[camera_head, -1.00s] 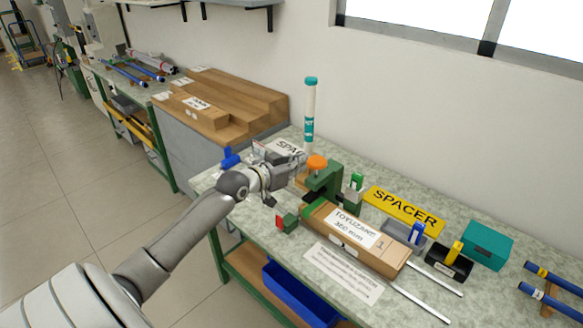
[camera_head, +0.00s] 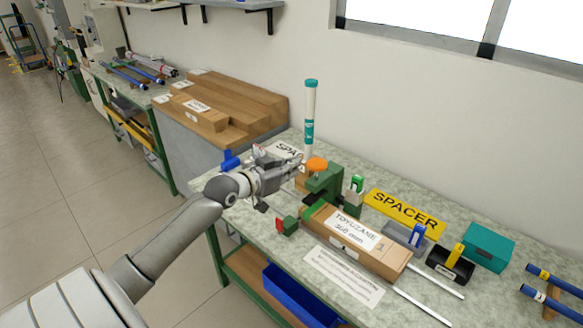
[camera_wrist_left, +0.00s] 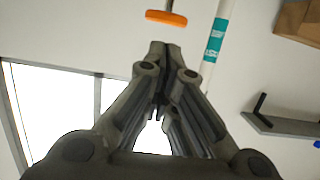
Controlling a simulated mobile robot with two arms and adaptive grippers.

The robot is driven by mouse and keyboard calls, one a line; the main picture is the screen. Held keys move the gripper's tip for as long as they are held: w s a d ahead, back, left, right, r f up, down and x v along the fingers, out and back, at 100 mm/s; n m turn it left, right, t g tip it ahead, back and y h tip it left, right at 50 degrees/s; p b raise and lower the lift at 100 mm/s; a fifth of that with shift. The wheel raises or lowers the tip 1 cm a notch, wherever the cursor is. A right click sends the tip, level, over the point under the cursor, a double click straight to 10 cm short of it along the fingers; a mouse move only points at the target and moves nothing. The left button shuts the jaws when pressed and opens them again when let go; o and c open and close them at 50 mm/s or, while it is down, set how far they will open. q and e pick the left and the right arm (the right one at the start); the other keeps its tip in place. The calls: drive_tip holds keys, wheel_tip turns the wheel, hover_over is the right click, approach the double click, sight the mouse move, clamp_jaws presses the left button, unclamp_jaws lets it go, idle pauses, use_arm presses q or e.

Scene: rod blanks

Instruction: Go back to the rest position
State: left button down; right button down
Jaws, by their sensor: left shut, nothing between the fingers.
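My left gripper (camera_head: 292,168) is over the back left part of the workbench (camera_head: 232,200), its fingers together and empty. In the left wrist view the closed fingers (camera_wrist_left: 160,55) point up the picture. The orange knob (camera_head: 317,163) of a green clamp is just right of the fingertips; it also shows in the left wrist view (camera_wrist_left: 166,18). An upright white and teal tube (camera_head: 311,100) stands behind the gripper. My right gripper is not in either view.
A wooden box (camera_head: 350,240) with a label lies right of the clamp. A yellow SPACER sign (camera_head: 404,211), a teal box (camera_head: 488,247) and blue rods (camera_head: 553,278) are further right.

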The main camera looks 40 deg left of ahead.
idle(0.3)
use_arm(q)
drive_tip(key=s+d+f+m+g, duration=0.2)
drive_tip(key=s+d+f+g, duration=0.4)
drive_tip(key=s+d+f, duration=1)
drive_tip(key=s+d+f+g, duration=0.2)
drive_tip(key=s+d+g, duration=0.1)
drive_tip(key=s, duration=0.5)
drive_tip(key=s+d+f+g, duration=0.2)
drive_tip(key=s+d+g, duration=0.15)
drive_tip(key=s, duration=0.55)
wheel_tip(320, 180, down, 27)
drive_tip(key=s, duration=0.1)
drive_tip(key=s+a+f+g+y, duration=0.1)
drive_tip(key=s+a+f, duration=0.2)
drive_tip(key=s+f, duration=1.2)
drive_tip(key=shift+s+f+g+b, duration=0.25)
drive_tip(key=shift+s+g+b, duration=0.15)
drive_tip(key=shift+s, duration=0.45)
